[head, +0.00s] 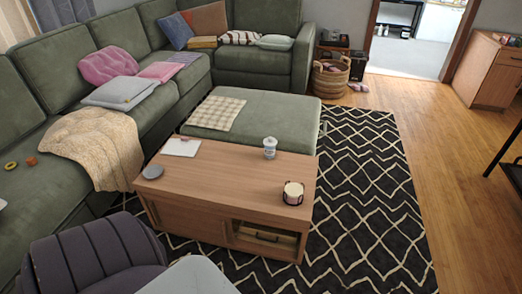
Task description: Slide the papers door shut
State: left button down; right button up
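The low wooden coffee table (225,187) stands on the patterned rug, with a cabinet front facing me. On the left of that front is a wooden door panel (187,219), which looks like a sliding door. To its right a compartment (265,239) is open, and pale flat things that may be papers show inside, with a dark item on them. I cannot tell which panel is the papers door. Neither of my grippers is in view.
A white canister (270,147), a candle (293,192), a grey disc (153,171) and a white booklet (182,147) lie on the tabletop. A purple-grey chair (90,258) stands near front left. Rug (375,200) right of the table is clear.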

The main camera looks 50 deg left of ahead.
aim_at(206, 224)
jog(key=u, duration=2.2)
